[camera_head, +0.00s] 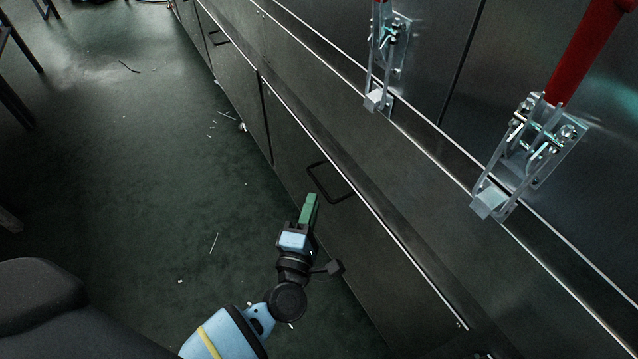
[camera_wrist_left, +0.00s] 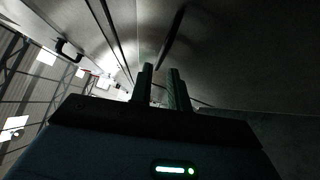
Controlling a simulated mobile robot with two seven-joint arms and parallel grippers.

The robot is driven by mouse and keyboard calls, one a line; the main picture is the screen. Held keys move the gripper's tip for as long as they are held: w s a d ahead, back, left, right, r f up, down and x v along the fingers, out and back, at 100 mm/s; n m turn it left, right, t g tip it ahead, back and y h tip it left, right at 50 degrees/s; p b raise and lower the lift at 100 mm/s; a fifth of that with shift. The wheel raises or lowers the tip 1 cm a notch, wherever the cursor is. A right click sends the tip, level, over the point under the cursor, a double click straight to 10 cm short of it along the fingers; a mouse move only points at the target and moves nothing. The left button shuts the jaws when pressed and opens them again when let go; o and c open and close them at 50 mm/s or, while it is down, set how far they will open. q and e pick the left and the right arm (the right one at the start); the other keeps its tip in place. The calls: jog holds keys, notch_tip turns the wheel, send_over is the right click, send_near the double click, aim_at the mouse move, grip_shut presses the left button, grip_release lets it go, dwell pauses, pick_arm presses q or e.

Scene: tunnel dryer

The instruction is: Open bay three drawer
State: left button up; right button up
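A dark drawer front (camera_head: 385,238) in the long row of low metal fronts has a black bar handle (camera_head: 331,183). I cannot read any bay number. My left gripper (camera_head: 310,207), with green fingers, is just below and left of this handle in the head view, apart from it in the picture. In the left wrist view the two fingers (camera_wrist_left: 161,87) stand apart with an empty gap between them. A dark slanted bar (camera_wrist_left: 172,37) shows beyond the fingertips; I cannot tell whether it is the handle. The drawer looks shut. My right gripper is not in view.
Another drawer handle (camera_head: 219,38) is farther along the row. Clamp-like latches (camera_head: 527,150) with red levers (camera_head: 585,45) are on the upper panels. The green floor (camera_head: 150,190) left of the drawers is mostly clear, with small scraps.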

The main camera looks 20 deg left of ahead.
aim_at(318, 183)
pick_arm(q)
jog(key=shift+w+a+r+b, duration=0.15)
jog(key=shift+w, duration=0.9)
jog(key=shift+w+a+r+b, duration=0.1)
jog(key=shift+w+b, duration=0.1)
jog(key=shift+w, duration=0.8)
jog(key=shift+w+a+r+b, duration=0.15)
jog(key=shift+w, duration=0.9)
grip_shut()
